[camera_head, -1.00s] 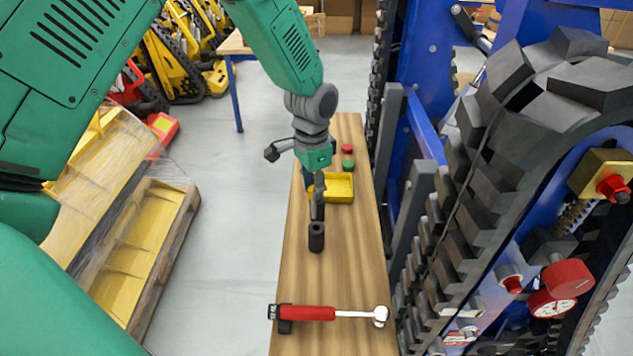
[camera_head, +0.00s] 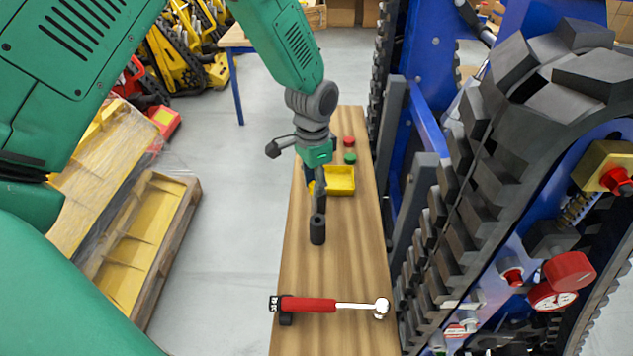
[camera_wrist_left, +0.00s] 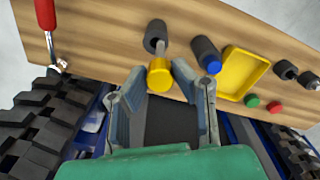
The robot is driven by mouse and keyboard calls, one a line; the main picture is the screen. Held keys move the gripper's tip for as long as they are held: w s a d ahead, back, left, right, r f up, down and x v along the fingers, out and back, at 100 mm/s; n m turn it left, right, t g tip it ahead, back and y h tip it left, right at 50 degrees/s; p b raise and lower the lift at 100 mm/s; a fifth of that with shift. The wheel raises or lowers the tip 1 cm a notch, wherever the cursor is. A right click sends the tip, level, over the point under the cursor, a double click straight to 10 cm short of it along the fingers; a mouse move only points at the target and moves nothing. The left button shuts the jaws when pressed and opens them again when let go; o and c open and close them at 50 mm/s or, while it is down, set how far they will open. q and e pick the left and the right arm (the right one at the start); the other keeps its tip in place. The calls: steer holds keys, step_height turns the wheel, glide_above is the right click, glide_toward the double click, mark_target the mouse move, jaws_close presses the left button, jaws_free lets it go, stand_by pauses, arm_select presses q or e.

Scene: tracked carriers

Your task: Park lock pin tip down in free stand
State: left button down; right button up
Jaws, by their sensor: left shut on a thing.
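My left gripper (camera_head: 319,207) points down over a black cylindrical stand (camera_head: 317,232) on the wooden bench. In the wrist view the fingers (camera_wrist_left: 157,84) are at both sides of the lock pin's yellow head (camera_wrist_left: 159,76) and hold it. The pin's grey shaft points at the black stand (camera_wrist_left: 154,37); I cannot tell whether its tip is inside the opening. In the head view the fingers hide most of the pin. A second black holder (camera_wrist_left: 204,48) with a blue-headed piece (camera_wrist_left: 212,66) stands beside it. My right gripper is not in view.
A yellow tray (camera_head: 341,181) and red and green buttons (camera_head: 349,149) lie farther along the bench (camera_head: 345,265). A red-handled ratchet (camera_head: 310,304) lies at the near end. A large tracked carrier (camera_head: 480,200) stands close on the right. A pallet (camera_head: 150,250) is at left.

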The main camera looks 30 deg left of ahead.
arm_select(q)
steer(key=shift+d+r, duration=0.15)
steer(key=shift+d, duration=0.35)
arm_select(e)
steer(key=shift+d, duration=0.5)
arm_select(q)
steer(key=shift+a+p, duration=0.3)
steer(key=shift+a, duration=0.15)
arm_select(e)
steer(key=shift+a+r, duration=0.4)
arm_select(q)
steer(key=shift+d, duration=0.35)
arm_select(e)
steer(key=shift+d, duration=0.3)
arm_select(q)
steer(key=shift+a, duration=0.1)
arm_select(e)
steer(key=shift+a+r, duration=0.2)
